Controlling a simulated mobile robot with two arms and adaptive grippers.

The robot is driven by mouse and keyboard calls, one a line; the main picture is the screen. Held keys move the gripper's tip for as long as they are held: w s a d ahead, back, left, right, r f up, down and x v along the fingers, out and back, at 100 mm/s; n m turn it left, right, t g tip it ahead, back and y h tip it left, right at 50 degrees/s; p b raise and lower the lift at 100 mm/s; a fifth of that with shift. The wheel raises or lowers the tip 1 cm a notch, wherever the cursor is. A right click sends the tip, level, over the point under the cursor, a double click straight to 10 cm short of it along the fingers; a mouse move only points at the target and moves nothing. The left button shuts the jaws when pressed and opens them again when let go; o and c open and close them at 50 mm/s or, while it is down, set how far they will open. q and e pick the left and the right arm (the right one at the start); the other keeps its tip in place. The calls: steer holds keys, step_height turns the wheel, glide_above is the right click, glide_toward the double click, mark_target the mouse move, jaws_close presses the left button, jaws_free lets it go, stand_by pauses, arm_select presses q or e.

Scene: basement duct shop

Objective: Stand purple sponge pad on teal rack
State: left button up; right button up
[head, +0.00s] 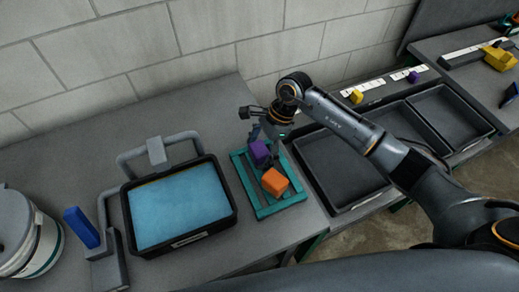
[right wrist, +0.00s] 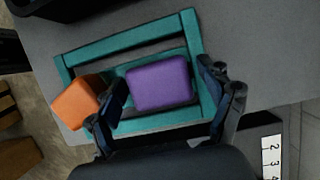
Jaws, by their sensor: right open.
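The purple sponge pad (head: 259,152) is on the teal rack (head: 283,207), towards its back. In the right wrist view the purple pad (right wrist: 160,84) lies over the slats of the rack (right wrist: 130,40). My right gripper (head: 262,135) is open, with one finger on each side of the purple pad; in the wrist view the gripper (right wrist: 163,80) shows a small gap at the right finger. Whether the left finger touches the pad I cannot tell. An orange block (head: 274,181) sits tilted on the rack beside it. My left gripper is not in view.
A black tub (head: 234,216) with blue content stands left of the rack. A blue pad (head: 82,228) stands on a grey holder, near a bucket (head: 20,235). Dark empty trays (head: 335,165) lie right of the rack. Small yellow (head: 356,96) and purple (head: 413,77) blocks sit behind them.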

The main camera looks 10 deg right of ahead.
steer(key=b+v, duration=0.4)
steer(key=v, duration=0.8)
steer(key=shift+b, duration=0.4)
